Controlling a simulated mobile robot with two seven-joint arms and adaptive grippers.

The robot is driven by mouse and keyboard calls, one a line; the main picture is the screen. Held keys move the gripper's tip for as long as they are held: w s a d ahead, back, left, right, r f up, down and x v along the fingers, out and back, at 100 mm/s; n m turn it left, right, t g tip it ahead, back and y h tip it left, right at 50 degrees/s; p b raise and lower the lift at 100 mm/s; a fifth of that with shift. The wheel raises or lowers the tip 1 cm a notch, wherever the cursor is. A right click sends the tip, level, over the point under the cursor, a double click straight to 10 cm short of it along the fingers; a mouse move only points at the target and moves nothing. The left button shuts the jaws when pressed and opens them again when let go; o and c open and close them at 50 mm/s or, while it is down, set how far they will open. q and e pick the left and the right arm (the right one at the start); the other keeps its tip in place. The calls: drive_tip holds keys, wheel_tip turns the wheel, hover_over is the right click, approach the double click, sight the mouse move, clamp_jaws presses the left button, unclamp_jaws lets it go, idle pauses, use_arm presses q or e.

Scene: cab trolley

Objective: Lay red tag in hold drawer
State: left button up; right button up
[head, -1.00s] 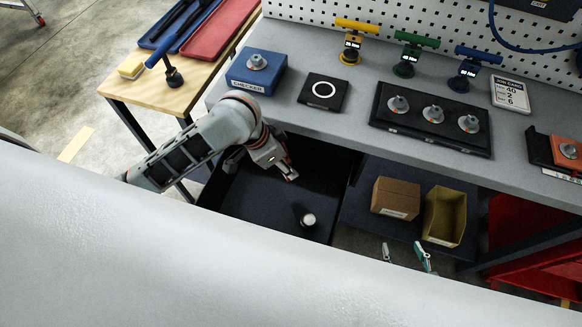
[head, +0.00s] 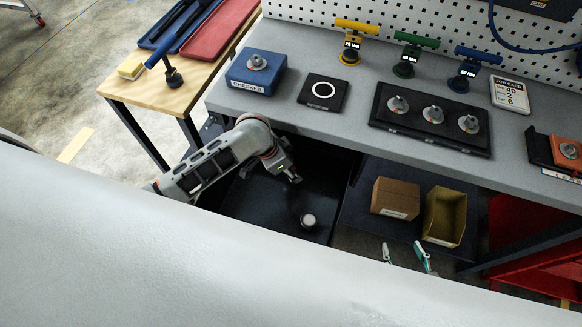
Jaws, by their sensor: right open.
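The open black drawer (head: 250,205) below the bench may be the hold drawer; no label on it is readable. A small dark round piece with a pale top (head: 308,220) stands in it. I cannot pick out a red tag for certain; an orange-red block (head: 566,152) with a metal knob sits in a black holder at the bench's right end. My left arm reaches over the drawer, and its gripper (head: 289,175) shows only in part, its fingers unclear. My right gripper (head: 405,257) shows two teal-edged fingertips, apart and empty, below the boxes.
The grey bench (head: 330,125) carries a blue checker box (head: 256,72), a black pad with a white ring (head: 323,92) and a black tray with three knobs (head: 400,126). A cardboard box (head: 395,198) and a yellow bin (head: 444,216) stand right of the drawer.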

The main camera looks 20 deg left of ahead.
use_arm(q)
drive_tip(key=shift+w+f, duration=0.2)
drive_tip(key=shift+f, duration=0.05)
drive_tip(key=shift+f, duration=0.1)
drive_tip(key=o, duration=1.1)
drive_tip(key=v, duration=1.2)
